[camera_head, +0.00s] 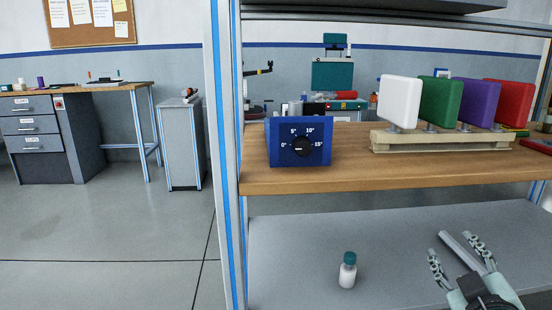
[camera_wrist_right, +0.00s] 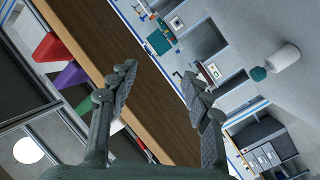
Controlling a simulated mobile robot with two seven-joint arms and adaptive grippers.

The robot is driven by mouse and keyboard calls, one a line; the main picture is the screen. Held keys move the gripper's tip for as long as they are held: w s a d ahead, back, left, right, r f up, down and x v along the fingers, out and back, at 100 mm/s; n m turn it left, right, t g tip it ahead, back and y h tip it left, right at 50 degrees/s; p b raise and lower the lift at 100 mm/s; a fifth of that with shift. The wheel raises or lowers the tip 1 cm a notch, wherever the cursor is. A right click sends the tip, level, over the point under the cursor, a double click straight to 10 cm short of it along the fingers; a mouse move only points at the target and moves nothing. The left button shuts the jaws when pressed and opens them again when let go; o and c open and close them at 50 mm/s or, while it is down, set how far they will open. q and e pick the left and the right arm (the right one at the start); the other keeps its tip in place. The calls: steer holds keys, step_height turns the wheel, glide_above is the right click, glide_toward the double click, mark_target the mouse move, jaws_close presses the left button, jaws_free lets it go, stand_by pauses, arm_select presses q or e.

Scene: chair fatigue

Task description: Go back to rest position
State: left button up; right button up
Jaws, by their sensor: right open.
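My right gripper (camera_head: 452,248) is at the lower right of the head view, in front of and over the lower grey shelf. Its two fingers are spread apart, and nothing is visibly held between them. In the right wrist view my right gripper (camera_wrist_right: 160,72) also shows open, with a tilted view of the shelf and room behind it. My left gripper is not in the head view.
A white bottle with teal cap (camera_head: 347,272) stands on the lower shelf (camera_head: 300,235), left of the gripper. Above, the wooden shelf (camera_head: 350,178) bears a blue dial box (camera_head: 285,150) and coloured pads on a stand (camera_head: 440,142). A frame post (camera_head: 222,150) stands left; open floor lies beyond.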

steer(key=s+a+f+m+g+y, duration=0.1)
steer(key=s+a+f+g, duration=0.1)
steer(key=s+f+g, duration=0.4)
steer(key=s+a+f+m+g+y, duration=0.1)
steer(key=s+a+f+g, duration=0.15)
steer(key=s+f, duration=0.6)
steer(key=s+a+f+m+g+y, duration=0.1)
steer(key=s+a+f+g, duration=0.2)
steer(key=s+f, duration=0.5)
arm_select(q)
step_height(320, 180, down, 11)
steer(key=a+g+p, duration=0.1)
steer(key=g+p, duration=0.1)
steer(key=p, duration=0.3)
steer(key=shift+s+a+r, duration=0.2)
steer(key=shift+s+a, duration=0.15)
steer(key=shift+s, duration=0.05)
arm_select(e)
step_height(320, 180, down, 12)
steer(key=w+d+g, duration=0.2)
steer(key=shift+w, duration=0.15)
